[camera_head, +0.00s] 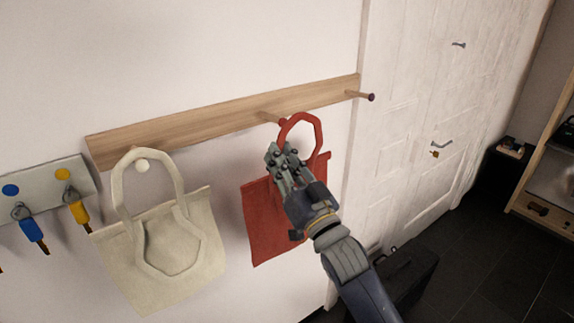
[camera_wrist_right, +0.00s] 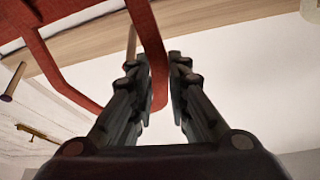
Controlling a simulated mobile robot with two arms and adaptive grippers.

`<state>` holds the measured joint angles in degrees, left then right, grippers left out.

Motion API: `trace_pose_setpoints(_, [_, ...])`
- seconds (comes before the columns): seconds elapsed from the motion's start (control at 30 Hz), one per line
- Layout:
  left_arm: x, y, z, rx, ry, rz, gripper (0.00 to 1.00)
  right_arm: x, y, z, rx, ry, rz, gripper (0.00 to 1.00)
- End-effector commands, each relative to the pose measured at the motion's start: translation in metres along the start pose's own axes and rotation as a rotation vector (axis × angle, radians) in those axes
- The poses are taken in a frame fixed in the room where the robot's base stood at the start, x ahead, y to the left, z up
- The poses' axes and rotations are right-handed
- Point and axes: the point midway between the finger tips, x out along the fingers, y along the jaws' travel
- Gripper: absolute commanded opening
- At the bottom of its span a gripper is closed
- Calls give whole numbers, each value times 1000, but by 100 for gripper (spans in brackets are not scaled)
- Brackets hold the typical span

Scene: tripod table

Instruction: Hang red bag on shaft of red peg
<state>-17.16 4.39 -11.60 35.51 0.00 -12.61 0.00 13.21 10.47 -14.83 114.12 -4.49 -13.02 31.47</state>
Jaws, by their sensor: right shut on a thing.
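The red bag (camera_head: 262,222) is in front of the wall in the head view, its looped handle (camera_head: 317,126) upright. My right gripper (camera_head: 281,158) is at the base of the handle, shut on one strap. In the right wrist view the red strap (camera_wrist_right: 153,50) passes between the fingers (camera_wrist_right: 162,85). The middle peg's red tip (camera_head: 283,122) shows beside the left strand of the handle; its wooden shaft (camera_wrist_right: 131,43) shows in the wrist view, left of the strap. I cannot tell whether the loop is around it. My left gripper is not in view.
A wooden rail (camera_head: 200,124) on the wall bears the pegs. A cream bag (camera_head: 170,275) hangs from its white-tipped left peg (camera_head: 142,166). A dark-red-tipped peg (camera_head: 370,97) sticks out at the right end. Keys (camera_head: 77,208) hang from a panel at far left. A white door (camera_head: 425,110) stands right.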

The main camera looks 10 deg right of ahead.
Motion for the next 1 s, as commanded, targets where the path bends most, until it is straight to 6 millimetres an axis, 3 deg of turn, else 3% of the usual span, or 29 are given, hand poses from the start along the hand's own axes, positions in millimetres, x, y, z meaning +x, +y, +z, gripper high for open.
trace_pose_setpoints(1.0, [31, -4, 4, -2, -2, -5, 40, 64, 0, 34, 1, 1, -1, 0])
